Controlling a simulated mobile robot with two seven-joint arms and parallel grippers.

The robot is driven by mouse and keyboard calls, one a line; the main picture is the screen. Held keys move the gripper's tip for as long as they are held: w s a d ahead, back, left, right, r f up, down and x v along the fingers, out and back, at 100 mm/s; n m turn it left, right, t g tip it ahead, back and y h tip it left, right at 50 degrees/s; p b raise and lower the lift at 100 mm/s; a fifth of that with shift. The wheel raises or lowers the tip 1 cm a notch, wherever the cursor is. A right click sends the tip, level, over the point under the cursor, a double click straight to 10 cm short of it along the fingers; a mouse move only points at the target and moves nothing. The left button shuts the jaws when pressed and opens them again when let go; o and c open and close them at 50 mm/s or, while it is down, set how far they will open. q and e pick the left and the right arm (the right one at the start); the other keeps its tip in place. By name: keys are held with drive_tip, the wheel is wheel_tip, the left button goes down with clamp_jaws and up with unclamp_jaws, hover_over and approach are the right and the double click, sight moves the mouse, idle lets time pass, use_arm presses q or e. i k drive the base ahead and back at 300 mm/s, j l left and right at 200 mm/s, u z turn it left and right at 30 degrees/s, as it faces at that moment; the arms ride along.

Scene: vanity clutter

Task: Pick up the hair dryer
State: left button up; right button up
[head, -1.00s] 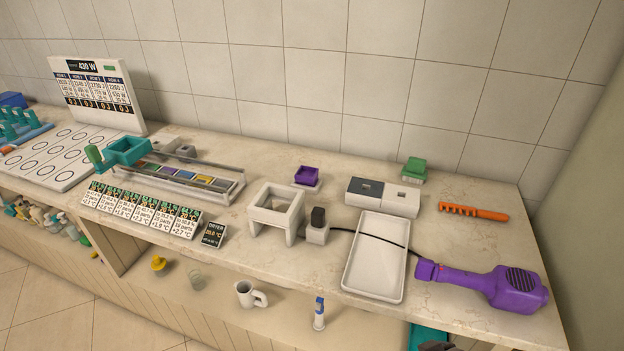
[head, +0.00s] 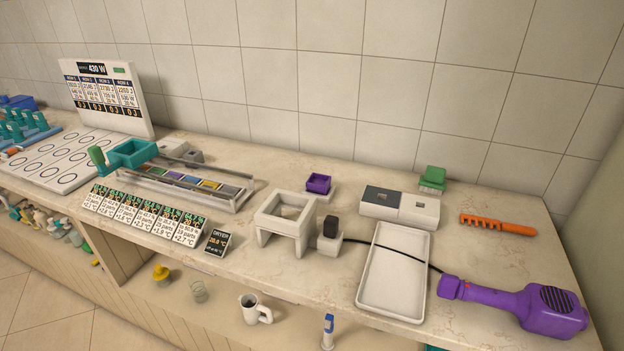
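The purple hair dryer (head: 518,304) lies on its side at the right end of the counter, near the front edge. Its wide vented end points right and its narrow end points left, beside the white tray. A black cord runs from it across the tray toward a small grey block with a dark top (head: 330,236). Neither of my grippers shows in the head view. A small teal patch of something shows at the bottom edge below the tray.
The white tray (head: 364,284) stands left of the dryer. A square stand (head: 262,234) is further left. Bare counter shows between comb and dryer. A mug (head: 250,311) sits on the lower shelf.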

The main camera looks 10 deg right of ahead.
sight(552, 311)
drive_tip(key=k+z, duration=0.1)
drive_tip(key=z, duration=1.55)
